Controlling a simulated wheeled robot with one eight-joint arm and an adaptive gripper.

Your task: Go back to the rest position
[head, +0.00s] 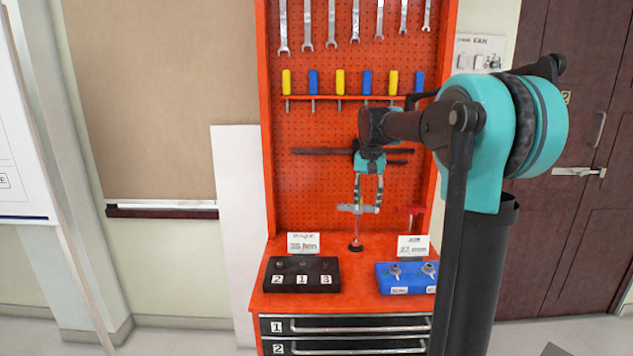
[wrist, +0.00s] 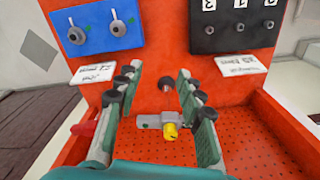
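My gripper (head: 367,208) hangs in front of the orange pegboard, above the bench top, with its arm bent at the right. In the wrist view the two fingers of my gripper (wrist: 157,72) stand wide apart, with no object clearly clamped between them. A small grey fitting (wrist: 153,121) with a yellow knob (wrist: 170,130) shows between the fingers. I cannot tell whether it touches them. In the head view a grey crosspiece (head: 346,208) is at fingertip height, above a dark round piece (head: 355,246) on the bench.
The orange bench (head: 352,270) holds a black numbered block (head: 301,287) at left and a blue block (head: 406,288) with fittings at right, with label cards behind. A red item (head: 410,210) is right of the fingers. Screwdrivers and wrenches hang above. Drawers are below.

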